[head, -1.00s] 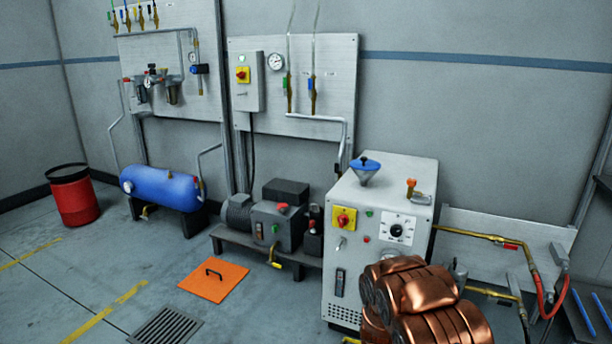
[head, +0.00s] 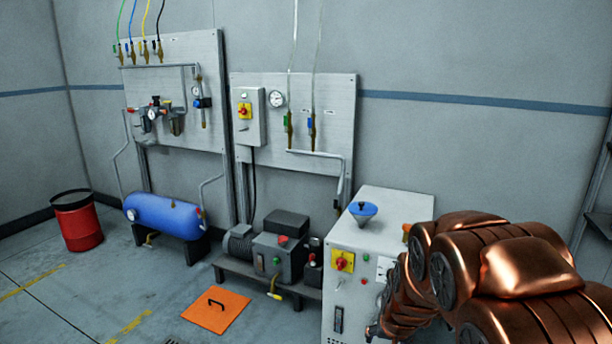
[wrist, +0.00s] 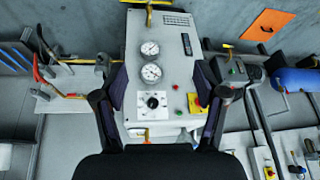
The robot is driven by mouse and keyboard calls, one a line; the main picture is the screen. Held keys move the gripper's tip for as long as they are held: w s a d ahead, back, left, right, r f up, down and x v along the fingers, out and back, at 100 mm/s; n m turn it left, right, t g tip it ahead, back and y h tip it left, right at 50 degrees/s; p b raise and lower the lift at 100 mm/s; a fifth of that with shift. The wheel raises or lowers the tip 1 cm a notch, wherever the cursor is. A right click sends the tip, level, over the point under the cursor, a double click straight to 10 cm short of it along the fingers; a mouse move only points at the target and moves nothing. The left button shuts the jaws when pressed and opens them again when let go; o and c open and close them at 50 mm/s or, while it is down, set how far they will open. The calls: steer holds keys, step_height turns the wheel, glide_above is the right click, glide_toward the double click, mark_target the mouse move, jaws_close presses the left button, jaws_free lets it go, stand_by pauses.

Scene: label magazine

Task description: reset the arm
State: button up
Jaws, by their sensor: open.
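My copper-coloured arm (head: 500,270) reaches in from the lower right in the head view and covers the right part of the white machine cabinet (head: 345,235). My gripper (wrist: 160,110) shows in the wrist view with its two dark fingers apart and nothing between them. Beyond the fingers is the front of the same cabinet (wrist: 172,75), upside down, with two round gauges (wrist: 150,60), a dial (wrist: 156,101) and a yellow and red switch (wrist: 197,102). The gripper's distance from the cabinet is hard to tell. In the head view the gripper is hidden behind the arm or out of frame.
A blue funnel (head: 362,210) sits on the cabinet top. To its left are a pump unit (head: 275,250), a blue tank (head: 163,214) and a red bin (head: 78,222). An orange hatch (head: 217,310) lies on the floor.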

steer(key=s+r+n+g+p, duration=0.1)
steer(key=s+r+p, duration=0.3)
steer(key=s+r, duration=0.4)
steer(key=s+r+n+g+p, duration=0.1)
steer(key=s+r+g+p, duration=0.2)
steer(key=s+r, duration=0.5)
steer(key=s+a+r+g+p, duration=0.1)
steer(key=s+r+p, duration=0.5)
steer(key=s, duration=1.3)
step_height(320, 180, up, 3)
steer(key=shift+s+f+n+g, duration=0.1)
steer(key=shift+s+n+g, duration=0.3)
steer(key=shift+g, duration=0.4)
steer(key=shift+c, duration=0.3)
